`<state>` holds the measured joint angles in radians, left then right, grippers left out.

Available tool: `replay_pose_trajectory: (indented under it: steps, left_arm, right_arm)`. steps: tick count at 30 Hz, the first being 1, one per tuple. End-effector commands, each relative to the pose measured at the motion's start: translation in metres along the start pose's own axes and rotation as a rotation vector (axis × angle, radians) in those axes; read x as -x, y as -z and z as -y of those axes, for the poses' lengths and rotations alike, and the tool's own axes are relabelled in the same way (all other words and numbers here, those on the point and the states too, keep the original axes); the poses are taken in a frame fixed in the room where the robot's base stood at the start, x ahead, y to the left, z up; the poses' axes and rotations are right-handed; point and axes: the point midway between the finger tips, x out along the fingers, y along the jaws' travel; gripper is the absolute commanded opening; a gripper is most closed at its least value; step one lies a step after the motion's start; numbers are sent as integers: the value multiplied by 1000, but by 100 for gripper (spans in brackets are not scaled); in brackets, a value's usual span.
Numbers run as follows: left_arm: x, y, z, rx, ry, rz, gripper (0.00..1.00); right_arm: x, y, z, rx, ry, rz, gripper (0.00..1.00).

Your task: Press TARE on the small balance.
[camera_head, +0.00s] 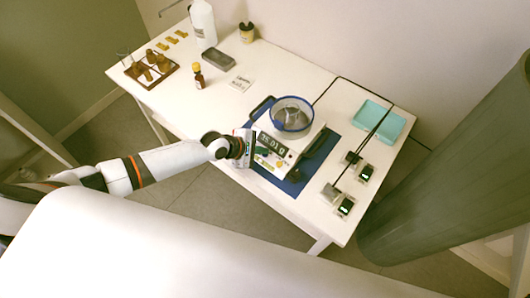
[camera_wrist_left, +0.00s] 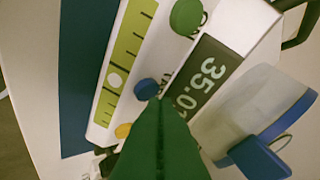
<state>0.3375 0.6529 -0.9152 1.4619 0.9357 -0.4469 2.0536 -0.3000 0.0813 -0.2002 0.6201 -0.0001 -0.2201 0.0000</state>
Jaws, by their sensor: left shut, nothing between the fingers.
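A white balance (camera_head: 303,143) sits on a blue mat, its dark display (camera_head: 271,144) facing the front. In the left wrist view the display (camera_wrist_left: 208,72) reads 35.0 and more digits, partly hidden. Its panel carries a green button (camera_wrist_left: 186,17), a blue button (camera_wrist_left: 146,88) and an orange button (camera_wrist_left: 123,130); lettering beside them is partly hidden. My left gripper (camera_head: 250,150) is at the balance's front left. In the wrist view its shut, empty fingertips (camera_wrist_left: 160,102) show close to the blue button; I cannot tell whether they touch. My right gripper is not in view.
A clear blue-rimmed vessel (camera_head: 291,114) stands on the balance. A brown bottle (camera_head: 199,79) and a wooden rack (camera_head: 151,70) are at the back left. A wall stands behind.

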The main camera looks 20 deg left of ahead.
Motion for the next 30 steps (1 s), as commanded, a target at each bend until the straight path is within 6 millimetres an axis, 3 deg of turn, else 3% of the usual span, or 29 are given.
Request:
replay_pose_trajectory:
  steps: [30]
  left_arm:
    - [-5, -4, -4, -1, -1, 1, 0]
  right_arm:
    - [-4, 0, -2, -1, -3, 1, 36]
